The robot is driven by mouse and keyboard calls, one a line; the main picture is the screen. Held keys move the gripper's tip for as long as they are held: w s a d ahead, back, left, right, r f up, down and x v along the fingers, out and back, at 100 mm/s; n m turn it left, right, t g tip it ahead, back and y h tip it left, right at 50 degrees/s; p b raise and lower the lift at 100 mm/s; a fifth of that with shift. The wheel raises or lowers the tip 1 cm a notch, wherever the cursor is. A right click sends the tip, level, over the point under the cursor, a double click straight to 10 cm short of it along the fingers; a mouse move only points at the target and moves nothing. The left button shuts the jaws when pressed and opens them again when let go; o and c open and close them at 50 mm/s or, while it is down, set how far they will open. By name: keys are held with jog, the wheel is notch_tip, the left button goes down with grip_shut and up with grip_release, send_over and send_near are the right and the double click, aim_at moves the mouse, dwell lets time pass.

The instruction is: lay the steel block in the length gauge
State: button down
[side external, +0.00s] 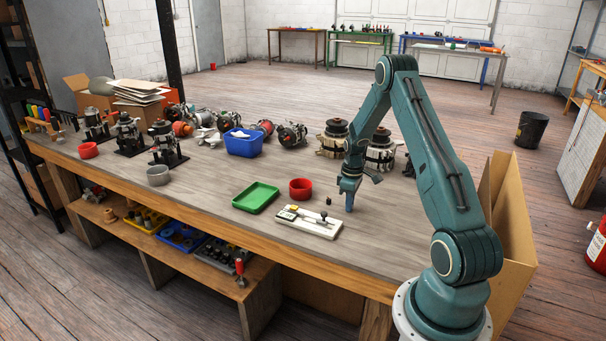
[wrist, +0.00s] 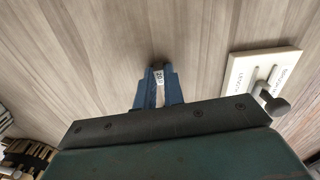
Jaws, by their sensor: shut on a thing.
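My gripper (side external: 349,197) points down over the bench, to the right of the length gauge. In the wrist view its blue fingers (wrist: 158,90) are shut on a narrow pale piece with a marked face, which looks like the steel block (wrist: 160,93). Most of the block is hidden by the fingers, and the side view does not show it clearly. The length gauge (side external: 308,222) is a flat white board with printed labels and metal parts on it. In the wrist view the gauge (wrist: 240,82) lies to the right of the fingers, apart from them.
A green tray (side external: 256,198) and a red bowl (side external: 300,189) are nearby. A blue bin (side external: 243,143) and alternators (side external: 380,151) stand farther back. Bare bench lies left of the tray.

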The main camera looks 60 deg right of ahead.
jog(key=shift+r, duration=0.1)
jog(key=shift+r, duration=2.35)
jog(key=shift+w, duration=0.1)
notch_tip(320, 180, up, 4)
jog(key=m, duration=0.1)
send_over(310, 220)
jog(key=shift+f, duration=0.2)
jog(key=shift+f, duration=0.15)
jog(key=shift+f, duration=2.35)
jog(key=shift+f, duration=0.95)
